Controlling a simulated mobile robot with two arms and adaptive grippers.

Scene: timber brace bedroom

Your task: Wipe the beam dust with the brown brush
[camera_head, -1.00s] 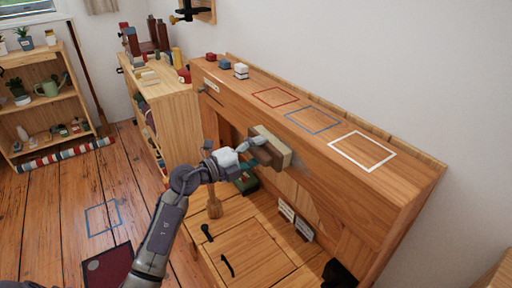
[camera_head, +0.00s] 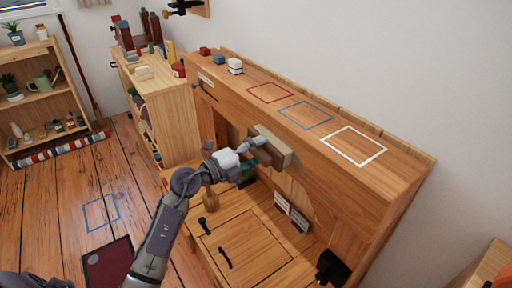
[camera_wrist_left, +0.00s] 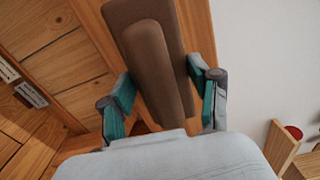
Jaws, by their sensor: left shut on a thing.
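The brown brush (camera_head: 264,153) has a dark brown back and a paler layer on its beam side. My left gripper (camera_head: 257,153) is shut on it. In the left wrist view, the brush (camera_wrist_left: 150,65) lies between the two teal-sided fingers (camera_wrist_left: 160,88). The brush is at the upper front of the wooden beam (camera_head: 345,178); whether it touches the wood I cannot tell. I make out no dust, and the brush hides the wood behind it. My right gripper is not in view.
Red, blue and white outlined squares (camera_head: 354,145) lie on the beam's top, with small blocks (camera_head: 235,66) at its far end. Below are a wooden surface with black handles (camera_head: 225,258), small white cards (camera_head: 290,211) and a black object (camera_head: 332,267). A shelf (camera_head: 40,95) stands left.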

